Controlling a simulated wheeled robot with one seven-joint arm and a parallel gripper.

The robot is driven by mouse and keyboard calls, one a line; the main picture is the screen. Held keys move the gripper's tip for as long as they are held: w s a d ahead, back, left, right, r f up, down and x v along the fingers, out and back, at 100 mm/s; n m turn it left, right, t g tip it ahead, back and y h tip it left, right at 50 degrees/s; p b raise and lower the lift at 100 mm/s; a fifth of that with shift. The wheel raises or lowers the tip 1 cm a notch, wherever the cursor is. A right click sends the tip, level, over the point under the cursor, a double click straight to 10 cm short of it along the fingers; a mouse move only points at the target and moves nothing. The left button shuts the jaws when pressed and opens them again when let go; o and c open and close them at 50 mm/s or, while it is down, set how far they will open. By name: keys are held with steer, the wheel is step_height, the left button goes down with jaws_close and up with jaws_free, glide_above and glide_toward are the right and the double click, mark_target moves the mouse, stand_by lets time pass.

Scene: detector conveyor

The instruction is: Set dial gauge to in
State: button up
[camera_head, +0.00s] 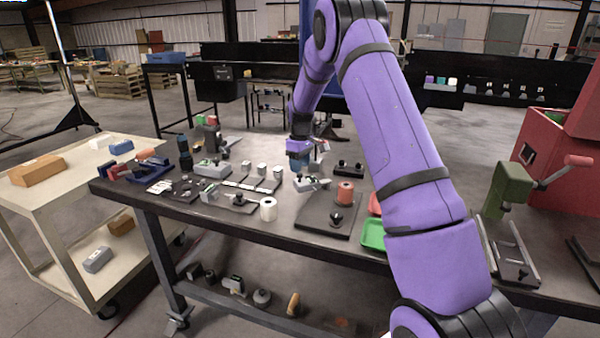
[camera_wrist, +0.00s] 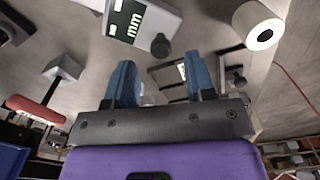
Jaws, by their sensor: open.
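A pale gauge (camera_wrist: 152,18) with a dark screen shows large at the top of the wrist view. Its lit letters read "mm", turned on their side. A dark round knob (camera_wrist: 160,46) is at its end. In the head view what looks like the same gauge (camera_head: 311,184) lies on the dark bench just below my gripper (camera_head: 300,165). In the wrist view my gripper (camera_wrist: 160,85) has its two blue fingers spread apart with nothing held between them. The fingertips appear close to the knob; contact cannot be told.
A white roll (camera_head: 268,209) lies left of the gauge, and an orange spool (camera_head: 345,193) stands to its right. A dark two-knobbed block (camera_head: 348,169) is behind. Several instruments crowd the bench's left side. A green tray (camera_head: 373,235) is near the front edge.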

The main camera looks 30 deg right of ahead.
mark_target(315, 180)
steer(key=shift+f, duration=1.6)
jaws_close()
